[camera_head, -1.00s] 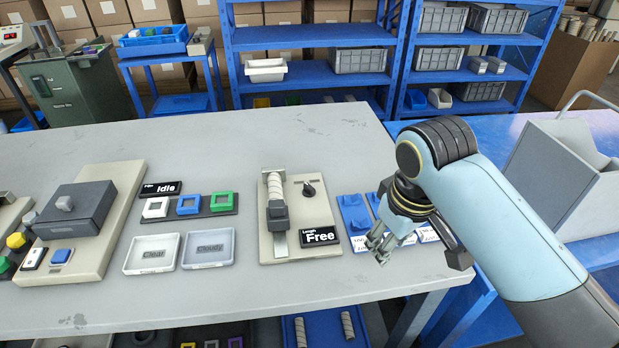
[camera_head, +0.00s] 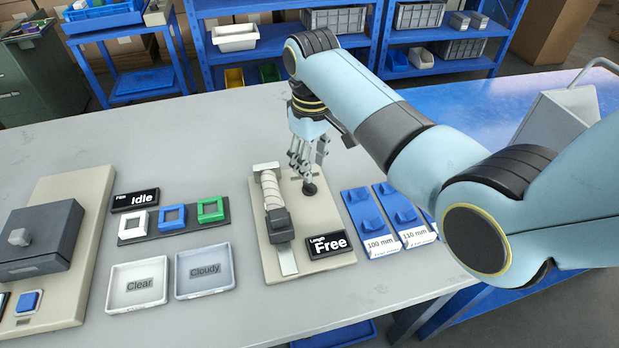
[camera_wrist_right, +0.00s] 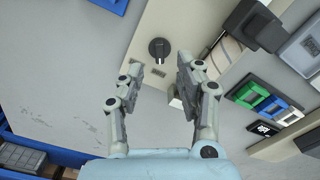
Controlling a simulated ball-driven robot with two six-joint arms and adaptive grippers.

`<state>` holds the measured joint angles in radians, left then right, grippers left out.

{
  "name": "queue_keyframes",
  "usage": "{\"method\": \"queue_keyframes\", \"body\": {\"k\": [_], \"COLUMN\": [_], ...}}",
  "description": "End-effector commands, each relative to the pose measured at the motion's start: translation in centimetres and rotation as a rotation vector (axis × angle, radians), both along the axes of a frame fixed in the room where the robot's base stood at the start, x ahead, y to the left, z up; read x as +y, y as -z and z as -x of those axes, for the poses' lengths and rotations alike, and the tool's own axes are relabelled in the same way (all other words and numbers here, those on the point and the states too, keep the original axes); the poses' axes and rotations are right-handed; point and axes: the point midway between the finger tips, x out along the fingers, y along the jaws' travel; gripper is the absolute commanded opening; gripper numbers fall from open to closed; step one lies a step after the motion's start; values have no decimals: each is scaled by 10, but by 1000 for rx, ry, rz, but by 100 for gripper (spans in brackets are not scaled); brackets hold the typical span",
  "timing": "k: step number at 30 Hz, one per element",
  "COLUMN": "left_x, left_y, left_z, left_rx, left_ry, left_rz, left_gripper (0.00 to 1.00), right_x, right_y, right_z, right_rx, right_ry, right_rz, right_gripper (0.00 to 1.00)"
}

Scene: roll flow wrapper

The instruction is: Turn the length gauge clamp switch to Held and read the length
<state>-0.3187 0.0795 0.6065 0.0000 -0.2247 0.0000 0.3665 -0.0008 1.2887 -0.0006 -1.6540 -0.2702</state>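The length gauge (camera_head: 265,255) is a beige plate with a pale ridged roll (camera_head: 270,190) lying in it and a dark grey block (camera_head: 279,224) at the roll's near end. Its black display (camera_head: 326,243) reads "Length Free". The dark round clamp switch (camera_head: 309,188) is on the plate right of the roll; it shows clearly in the right wrist view (camera_wrist_right: 159,49). My right gripper (camera_head: 308,172) points down at the switch. In the right wrist view its fingers (camera_wrist_right: 160,72) are spread, with the switch just beyond and between the tips; contact is not visible. My left gripper is out of view.
Blue holders labelled 100 mm (camera_head: 371,225) and 110 mm (camera_head: 404,216) lie right of the gauge. Clear (camera_head: 137,304) and Cloudy (camera_head: 203,290) trays and a button strip (camera_head: 174,231) lie left. The back of the table is clear.

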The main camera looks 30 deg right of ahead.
Motion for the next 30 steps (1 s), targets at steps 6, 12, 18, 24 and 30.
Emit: {"method": "queue_keyframes", "body": {"k": [6, 12, 18, 24, 30], "left_x": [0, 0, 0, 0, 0], "left_y": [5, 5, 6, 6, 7], "left_z": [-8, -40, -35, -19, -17], "left_rx": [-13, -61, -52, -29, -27], "left_ry": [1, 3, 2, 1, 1], "left_rz": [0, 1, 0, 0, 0], "left_gripper": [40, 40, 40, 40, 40], "right_x": [0, 0, 0, 0, 0], "right_y": [42, 59, 61, 61, 61], "right_z": [1, 0, 0, 0, 0], "right_rx": [2, 0, -2, -2, -1], "right_ry": [0, 0, 1, 1, 1], "right_rz": [1, 0, 0, 0, 1], "right_gripper": [36, 36, 36, 22, 0]}}
